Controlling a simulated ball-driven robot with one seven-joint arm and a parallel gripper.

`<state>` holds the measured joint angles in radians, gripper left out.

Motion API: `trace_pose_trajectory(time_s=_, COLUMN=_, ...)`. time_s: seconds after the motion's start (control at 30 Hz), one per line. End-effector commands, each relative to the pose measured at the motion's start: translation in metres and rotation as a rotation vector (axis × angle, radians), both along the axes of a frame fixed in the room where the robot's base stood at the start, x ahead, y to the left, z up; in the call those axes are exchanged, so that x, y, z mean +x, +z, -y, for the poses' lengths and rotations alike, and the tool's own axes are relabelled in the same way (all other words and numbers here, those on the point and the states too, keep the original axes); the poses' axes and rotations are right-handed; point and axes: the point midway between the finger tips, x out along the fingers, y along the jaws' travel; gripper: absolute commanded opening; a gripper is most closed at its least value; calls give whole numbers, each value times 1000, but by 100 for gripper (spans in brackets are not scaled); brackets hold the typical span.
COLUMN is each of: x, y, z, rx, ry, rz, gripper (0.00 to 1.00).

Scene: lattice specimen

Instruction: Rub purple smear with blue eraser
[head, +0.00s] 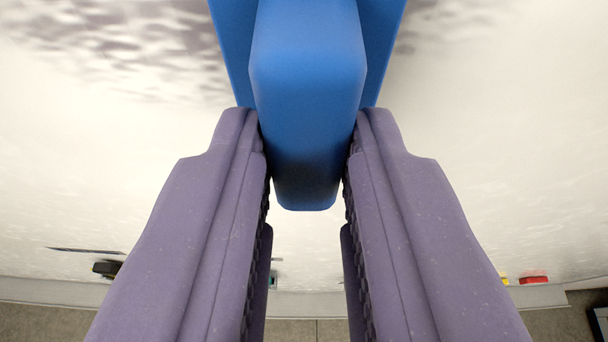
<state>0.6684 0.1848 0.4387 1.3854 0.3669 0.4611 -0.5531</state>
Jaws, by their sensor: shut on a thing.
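My gripper (308,135) comes up from the bottom of the view, with one purple-grey finger on each side. It is shut on the blue eraser (306,70), gripping the eraser's narrow raised handle. The eraser's wider body shows behind the handle at the top and is cut off by the picture edge. A mottled grey-purple smear (130,45) lies on the white board at the upper left. Some of it also shows to the right of the eraser. The eraser hides the part between. Whether the eraser touches the board cannot be told.
The white board (500,170) fills most of the view and is largely clear below the smear. Near its lower edge are a small black object (107,268) with a thin dark strip at left, and a red object (533,279) at right. Grey tiles show beyond the edge.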

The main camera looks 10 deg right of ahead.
Motion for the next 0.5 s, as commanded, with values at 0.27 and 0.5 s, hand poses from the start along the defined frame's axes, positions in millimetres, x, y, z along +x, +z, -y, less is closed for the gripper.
trace_pose_trajectory(time_s=0.27, x=0, y=-1, z=14, rx=0, ry=-1, rz=1, gripper=0)
trace_pose_trajectory(time_s=0.5, x=0, y=0, z=35, rx=0, ry=-1, rz=0, gripper=0)
